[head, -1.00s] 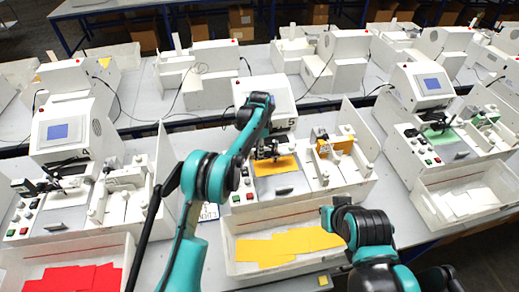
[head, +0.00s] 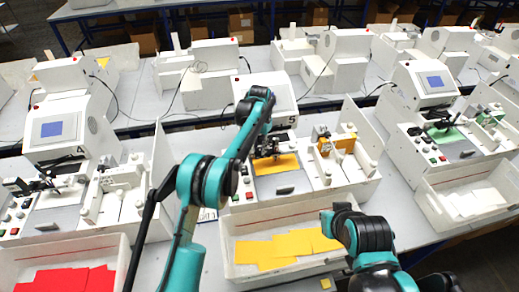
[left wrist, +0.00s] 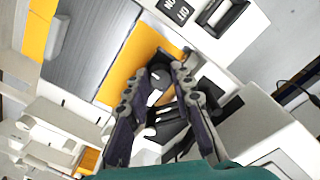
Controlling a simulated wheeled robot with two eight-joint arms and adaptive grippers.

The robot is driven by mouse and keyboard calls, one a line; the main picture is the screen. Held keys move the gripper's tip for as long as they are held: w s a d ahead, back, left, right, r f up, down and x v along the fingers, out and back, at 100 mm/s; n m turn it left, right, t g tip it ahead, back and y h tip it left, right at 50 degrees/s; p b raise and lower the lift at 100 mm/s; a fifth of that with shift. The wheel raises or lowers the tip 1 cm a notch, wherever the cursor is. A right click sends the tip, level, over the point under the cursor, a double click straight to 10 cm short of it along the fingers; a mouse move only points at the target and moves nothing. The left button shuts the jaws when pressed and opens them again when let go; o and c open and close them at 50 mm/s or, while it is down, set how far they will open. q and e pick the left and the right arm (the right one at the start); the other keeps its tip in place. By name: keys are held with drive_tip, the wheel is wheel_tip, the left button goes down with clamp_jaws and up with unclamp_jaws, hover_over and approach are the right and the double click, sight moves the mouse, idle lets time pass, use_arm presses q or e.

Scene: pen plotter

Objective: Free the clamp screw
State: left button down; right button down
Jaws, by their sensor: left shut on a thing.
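My left gripper (head: 264,150) reaches down to the pen holder of the middle plotter (head: 262,95), over a yellow card (head: 276,166). In the left wrist view the two dark fingers (left wrist: 168,68) are closed around a small black knob, the clamp screw (left wrist: 157,76), with a pale mark on its top. Dark holder parts show between and below the fingers, beside the yellow card (left wrist: 128,62). The pen itself is mostly hidden by the fingers.
A white bin (head: 232,262) with yellow cards stands in front of the middle plotter. Similar plotters stand at left (head: 62,130) and right (head: 433,82), with red cards (head: 62,281) and pale cards in their bins. White side panels and blocks flank the work area.

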sight(260, 149)
use_arm(q)
drive_tip(key=n+b, duration=0.1)
drive_tip(key=n, duration=0.4)
drive_tip(key=shift+n, duration=0.3)
drive_tip(key=n+b, duration=0.1)
drive_tip(key=n, duration=0.4)
drive_tip(key=shift+n, duration=0.3)
drive_tip(key=c, duration=1.3)
unclamp_jaws()
wheel_tip(260, 149, up, 12)
